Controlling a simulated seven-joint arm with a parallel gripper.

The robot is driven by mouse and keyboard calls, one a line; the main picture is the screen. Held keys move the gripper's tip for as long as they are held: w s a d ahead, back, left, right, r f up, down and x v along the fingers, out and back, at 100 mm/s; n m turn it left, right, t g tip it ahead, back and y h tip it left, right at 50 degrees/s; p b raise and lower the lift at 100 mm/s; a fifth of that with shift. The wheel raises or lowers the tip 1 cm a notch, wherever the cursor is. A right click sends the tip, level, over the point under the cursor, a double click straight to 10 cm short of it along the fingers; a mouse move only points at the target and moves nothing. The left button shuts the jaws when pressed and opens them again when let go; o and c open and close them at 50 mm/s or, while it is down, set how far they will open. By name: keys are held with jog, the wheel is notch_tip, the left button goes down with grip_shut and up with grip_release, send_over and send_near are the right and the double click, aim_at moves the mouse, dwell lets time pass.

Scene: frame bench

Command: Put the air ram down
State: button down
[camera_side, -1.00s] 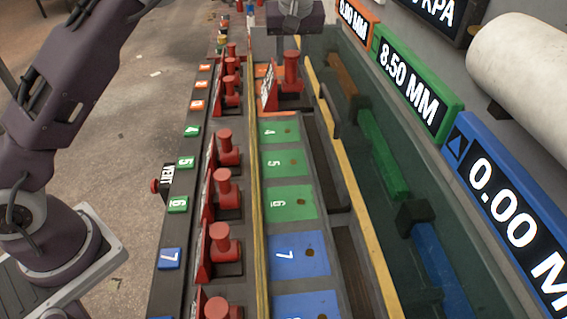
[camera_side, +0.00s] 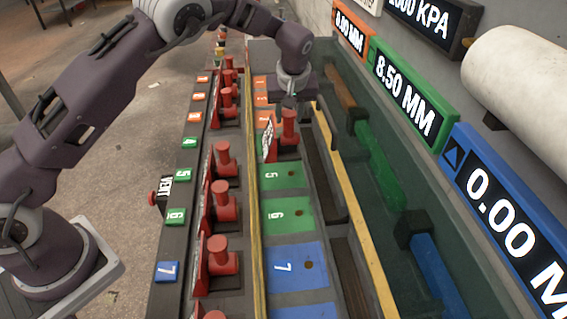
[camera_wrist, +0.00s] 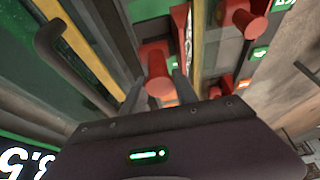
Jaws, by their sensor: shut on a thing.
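The air ram (camera_side: 289,125) is a red piece with a round-headed post and a black-and-white marked plate. My gripper (camera_side: 285,106) is shut on its post from above. In the wrist view the red ram (camera_wrist: 156,68) stands between the two fingers (camera_wrist: 157,92). In the side view the ram is upright over the green fourth pad, just beyond the green pad 5 (camera_side: 283,176). It hides most of the fourth pad. I cannot tell whether its base touches the pad.
A row of similar red rams (camera_side: 224,200) stands on the left, behind a yellow rail (camera_side: 255,200). Pads 5, 6 (camera_side: 290,214) and blue 7 (camera_side: 296,265) are bare. A dark curved bar (camera_side: 333,178) and another yellow rail (camera_side: 350,190) run close on the right.

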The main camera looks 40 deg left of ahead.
aim_at(289, 136)
notch_tip(289, 136, down, 8)
jog(key=shift+f, duration=0.35)
jog(key=c, duration=0.9)
grip_release()
jog(key=shift+c, duration=0.2)
jog(key=v, duration=1.1)
jog(key=s+a+r+m+h, duration=0.2)
jog(key=s+r+m+h, duration=0.1)
jog(key=s+r, duration=1.3)
jog(key=s+m+t, duration=0.2)
jog(key=s+m, duration=0.4)
jog(key=s, duration=1.6)
jog(key=shift+s, duration=0.25)
jog(key=shift+d+f, duration=0.1)
